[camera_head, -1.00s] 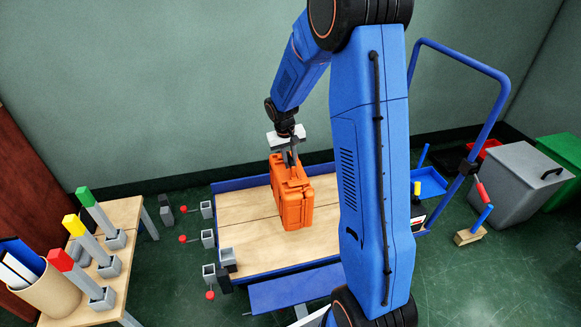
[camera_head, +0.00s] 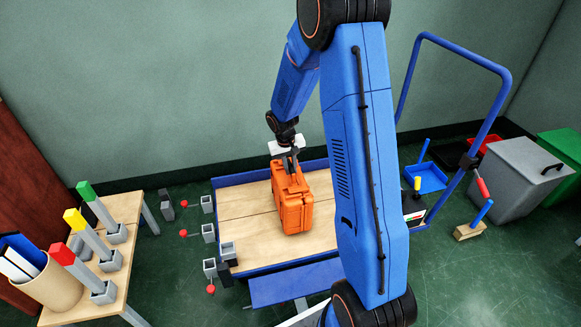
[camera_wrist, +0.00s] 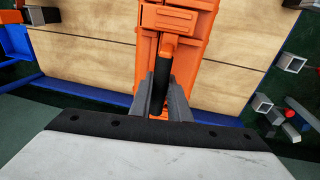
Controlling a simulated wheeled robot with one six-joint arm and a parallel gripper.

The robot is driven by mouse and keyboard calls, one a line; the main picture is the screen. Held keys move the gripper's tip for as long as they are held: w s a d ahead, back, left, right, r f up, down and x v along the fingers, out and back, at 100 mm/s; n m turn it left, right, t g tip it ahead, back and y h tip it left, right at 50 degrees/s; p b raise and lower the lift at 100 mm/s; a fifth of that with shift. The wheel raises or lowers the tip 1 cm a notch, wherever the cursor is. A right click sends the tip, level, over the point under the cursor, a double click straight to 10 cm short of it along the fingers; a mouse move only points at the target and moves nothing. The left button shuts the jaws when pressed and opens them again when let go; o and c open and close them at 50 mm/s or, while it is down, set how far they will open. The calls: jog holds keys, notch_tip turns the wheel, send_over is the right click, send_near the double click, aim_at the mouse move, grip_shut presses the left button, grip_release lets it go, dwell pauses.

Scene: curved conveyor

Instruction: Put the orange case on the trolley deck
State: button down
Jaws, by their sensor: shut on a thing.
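The orange case (camera_head: 294,203) is upright over the wooden deck of the blue-edged trolley (camera_head: 246,240), near its middle. I cannot tell whether its underside touches the deck. My gripper (camera_head: 289,160) is above the case, shut on its handle. In the wrist view the two fingers of my gripper (camera_wrist: 162,97) close around the dark handle grip, with the orange case (camera_wrist: 180,18) beyond and the deck planks (camera_wrist: 90,45) on both sides. My arm hides the right part of the deck.
A wooden table (camera_head: 128,240) with coloured-top posts stands at the left. Small grey sockets (camera_head: 208,234) line the trolley's left edge. The trolley's blue push handle (camera_head: 490,65) rises at the right, with a grey bin (camera_head: 515,180) beyond. Deck left of the case is clear.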

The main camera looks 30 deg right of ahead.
jog(key=c, duration=1.7)
grip_release()
jog(key=shift+o, duration=0.2)
jog(key=s+a+r+t, duration=0.15)
jog(key=s+r, duration=0.25)
jog(key=r, duration=0.6)
jog(key=s+a+r+g, duration=0.1)
jog(key=s+a+r, duration=0.3)
jog(key=r, duration=0.7)
jog(key=s+a+r+t, duration=0.1)
jog(key=s+r, duration=0.1)
jog(key=s, duration=0.7)
jog(key=s+a+r+n+t+y, duration=0.1)
jog(key=s+a+r, duration=0.1)
jog(key=s, duration=0.8)
jog(key=s+a+r+n+t, duration=0.1)
jog(key=s+r, duration=0.2)
jog(key=s, duration=0.7)
jog(key=shift+a+r+y, duration=0.25)
jog(key=shift+y, duration=0.15)
